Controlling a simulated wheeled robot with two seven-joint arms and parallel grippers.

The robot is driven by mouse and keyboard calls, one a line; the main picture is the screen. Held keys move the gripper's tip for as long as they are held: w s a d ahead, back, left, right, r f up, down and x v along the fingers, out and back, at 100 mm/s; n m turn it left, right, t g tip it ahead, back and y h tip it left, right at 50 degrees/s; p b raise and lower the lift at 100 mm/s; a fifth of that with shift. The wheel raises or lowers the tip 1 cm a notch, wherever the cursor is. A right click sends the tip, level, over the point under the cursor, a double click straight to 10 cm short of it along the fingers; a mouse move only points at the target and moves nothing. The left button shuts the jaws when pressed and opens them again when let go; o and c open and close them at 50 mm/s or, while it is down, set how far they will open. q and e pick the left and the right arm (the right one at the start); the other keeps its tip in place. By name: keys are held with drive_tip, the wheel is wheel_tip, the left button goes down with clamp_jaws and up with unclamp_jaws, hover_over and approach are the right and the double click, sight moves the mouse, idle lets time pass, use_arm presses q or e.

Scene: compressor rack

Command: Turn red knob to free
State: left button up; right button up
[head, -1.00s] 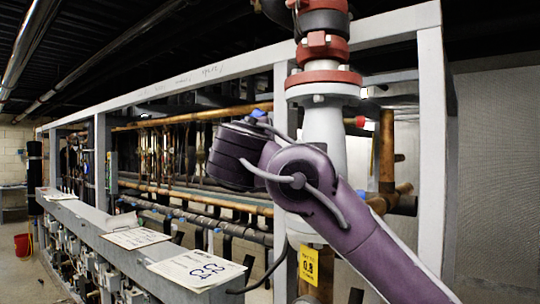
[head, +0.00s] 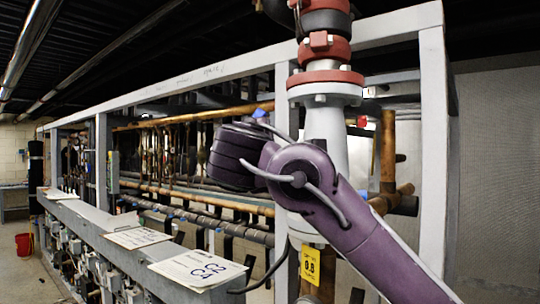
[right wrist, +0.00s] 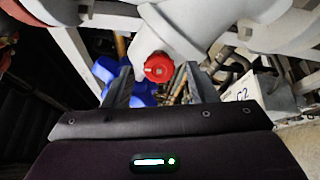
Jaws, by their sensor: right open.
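The red knob (right wrist: 158,67) shows in the right wrist view, on a light grey pipe fitting (right wrist: 165,35). My right gripper (right wrist: 161,84) is open, with one finger on each side of the knob in that picture. I cannot tell how far the fingertips are from the knob or whether they touch it. In the head view my purple right arm reaches across the grey vertical pipe (head: 327,125) and hides the knob. My left gripper is not in view.
A grey rack frame (head: 432,150) stands around the pipes. Copper pipes (head: 387,150) run close behind my arm. A blue part (right wrist: 105,70) lies beside the knob in the wrist view. White sheets (head: 197,268) lie on the ledge at left. A yellow tag (head: 310,265) hangs below.

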drive_tip(key=s+a+b, duration=0.1)
drive_tip(key=s+b, duration=0.2)
drive_tip(key=s, duration=0.4)
drive_tip(key=shift+s+a+b, duration=0.15)
drive_tip(key=shift+s+b, duration=0.15)
drive_tip(key=shift+s, duration=0.05)
